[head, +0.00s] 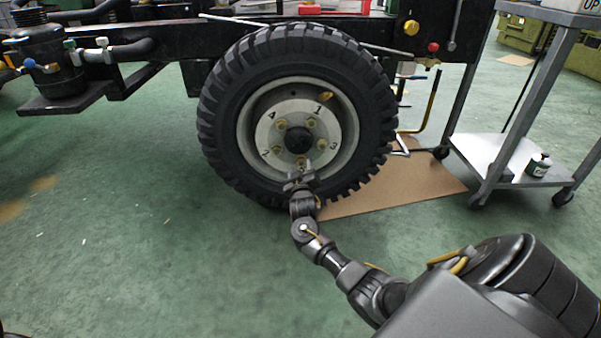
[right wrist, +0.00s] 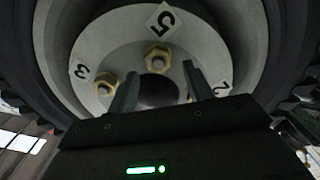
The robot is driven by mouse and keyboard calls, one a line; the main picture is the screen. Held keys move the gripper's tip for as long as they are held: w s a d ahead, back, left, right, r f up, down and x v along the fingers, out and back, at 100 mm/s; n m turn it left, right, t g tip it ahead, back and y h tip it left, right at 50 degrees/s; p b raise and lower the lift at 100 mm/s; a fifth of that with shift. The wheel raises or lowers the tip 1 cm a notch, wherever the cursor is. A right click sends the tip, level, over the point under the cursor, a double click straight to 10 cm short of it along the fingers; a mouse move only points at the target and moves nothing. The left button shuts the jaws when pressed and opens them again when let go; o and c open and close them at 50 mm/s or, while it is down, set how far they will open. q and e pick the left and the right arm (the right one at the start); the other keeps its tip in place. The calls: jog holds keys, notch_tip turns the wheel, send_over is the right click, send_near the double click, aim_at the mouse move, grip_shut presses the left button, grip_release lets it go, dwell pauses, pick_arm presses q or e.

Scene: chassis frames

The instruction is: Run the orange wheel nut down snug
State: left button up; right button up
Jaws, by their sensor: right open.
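A large black-tyred wheel (head: 215,125) with a pale hub is mounted on the chassis. Several brass-gold nuts sit around its dark centre, beside number marks; no single nut stands out clearly as orange. My right gripper (head: 300,176) is at the lower hub, pointing at the wheel. In the right wrist view its two fingers (right wrist: 160,76) are apart with nothing held between them. The nut by mark 5 (right wrist: 157,55) shows just beyond the fingertips, between them in the picture; contact cannot be told. The nut by mark 3 (right wrist: 105,83) is left of the fingers. My left gripper is out of view.
The black chassis rail (head: 150,45) runs above the wheel. A brown board (head: 425,190) lies on the green floor right of it. A wheeled cart (head: 500,155) with a small bottle (head: 539,165) stands at the right.

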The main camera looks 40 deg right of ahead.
aim_at(301, 162)
jog(key=shift+b+x, duration=0.4)
jog(key=shift+x, duration=0.65)
